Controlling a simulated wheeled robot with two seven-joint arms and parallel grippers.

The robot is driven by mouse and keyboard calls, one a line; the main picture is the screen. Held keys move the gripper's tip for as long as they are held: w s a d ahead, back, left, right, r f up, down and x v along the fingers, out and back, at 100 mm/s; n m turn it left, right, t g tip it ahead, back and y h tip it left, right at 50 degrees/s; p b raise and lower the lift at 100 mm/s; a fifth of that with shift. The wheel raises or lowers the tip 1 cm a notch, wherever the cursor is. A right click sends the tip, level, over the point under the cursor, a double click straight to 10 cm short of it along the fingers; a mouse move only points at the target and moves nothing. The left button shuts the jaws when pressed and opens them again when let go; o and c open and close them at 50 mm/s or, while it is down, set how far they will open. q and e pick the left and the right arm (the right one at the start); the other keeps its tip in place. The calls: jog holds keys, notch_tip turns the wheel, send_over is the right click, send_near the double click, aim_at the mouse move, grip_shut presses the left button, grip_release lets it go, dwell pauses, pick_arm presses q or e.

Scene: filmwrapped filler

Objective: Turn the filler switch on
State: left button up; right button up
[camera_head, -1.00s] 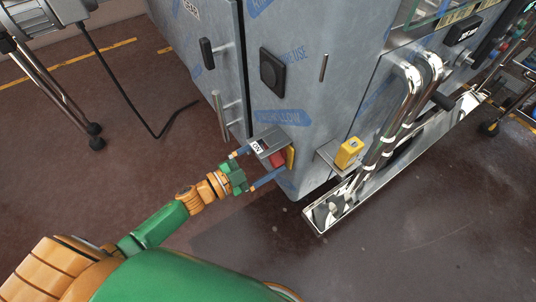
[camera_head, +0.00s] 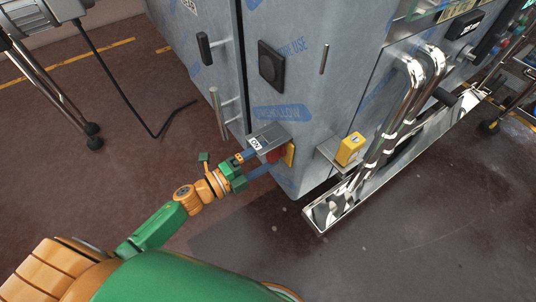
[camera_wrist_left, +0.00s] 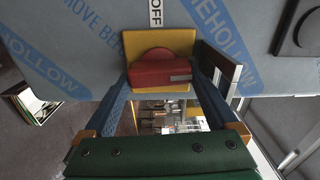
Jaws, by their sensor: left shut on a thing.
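The filler switch is a red knob (camera_head: 274,156) on a yellow plate (camera_head: 290,154), low on the grey cabinet's corner. A label reading "ON" (camera_head: 256,144) shows on a grey housing beside the switch in the head view. My left gripper (camera_head: 264,161) is shut on the red knob, with its blue fingers at either side of it. My right gripper is not in view.
The grey film-wrapped cabinet (camera_head: 310,80) fills the middle. A yellow box (camera_head: 349,149) sits on a small bracket to the right, near shiny pipes (camera_head: 395,110) and a metal tray (camera_head: 330,214). The near floor is open.

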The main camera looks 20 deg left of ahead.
pick_arm(q)
jog(key=shift+m, duration=0.5)
jog(key=o, duration=1)
jog(key=v, duration=0.7)
jog(key=shift+a, duration=0.1)
